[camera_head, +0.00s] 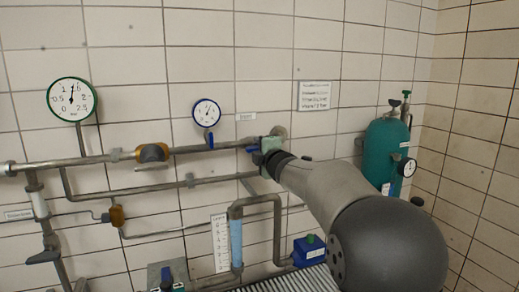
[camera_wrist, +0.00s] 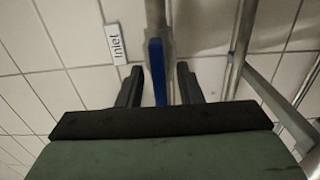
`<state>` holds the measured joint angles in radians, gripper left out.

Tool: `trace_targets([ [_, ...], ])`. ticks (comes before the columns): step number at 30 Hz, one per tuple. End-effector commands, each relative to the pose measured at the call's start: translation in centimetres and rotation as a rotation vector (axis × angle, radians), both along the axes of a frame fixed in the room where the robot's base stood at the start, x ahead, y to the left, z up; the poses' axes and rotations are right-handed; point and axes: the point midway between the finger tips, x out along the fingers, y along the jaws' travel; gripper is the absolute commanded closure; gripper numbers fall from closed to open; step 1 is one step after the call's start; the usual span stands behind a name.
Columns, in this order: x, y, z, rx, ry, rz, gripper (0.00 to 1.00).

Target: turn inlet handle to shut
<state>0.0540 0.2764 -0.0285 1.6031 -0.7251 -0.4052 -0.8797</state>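The inlet handle (camera_wrist: 157,70) is a blue lever on a grey pipe, just below a white label reading "Inlet" (camera_wrist: 116,43) in the wrist view. My gripper (camera_wrist: 160,78) is open, with one black finger on each side of the lever. A gap shows between the lever and each finger. The lever's near end is hidden behind the dark gripper body. In the head view a small blue part of the handle (camera_head: 252,150) shows at the left of my gripper (camera_head: 262,152), at the right end of the upper pipe.
Grey pipes (camera_head: 90,161) run along the tiled wall, with a yellow-brown fitting (camera_head: 152,152). Two round gauges (camera_head: 72,100) hang above the pipes. A green tank (camera_head: 386,150) stands at the right. A bent pipe (camera_head: 277,225) and a blue box (camera_head: 309,250) are below my arm.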

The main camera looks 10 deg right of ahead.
Motion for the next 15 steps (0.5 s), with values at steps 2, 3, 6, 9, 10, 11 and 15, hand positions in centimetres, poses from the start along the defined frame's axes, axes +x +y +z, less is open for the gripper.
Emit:
trace_targets([
  [2, -0.02, -0.01, 0.0, 0.0, 0.0, 0.0, 0.78],
  [3, -0.02, -0.01, 0.01, 0.0, 0.0, 0.0, 0.9],
  [6, -0.03, -0.02, 0.01, 0.0, 0.0, 0.0, 1.0],
  [9, -0.04, -0.03, 0.01, 0.001, 0.0, 0.0, 1.0],
  [10, -0.04, -0.03, 0.01, 0.001, 0.0, 0.0, 1.0],
  [11, -0.04, -0.03, 0.01, 0.003, 0.001, 0.0, 1.0],
  [15, -0.04, -0.06, 0.03, 0.024, 0.004, -0.001, 1.0],
])
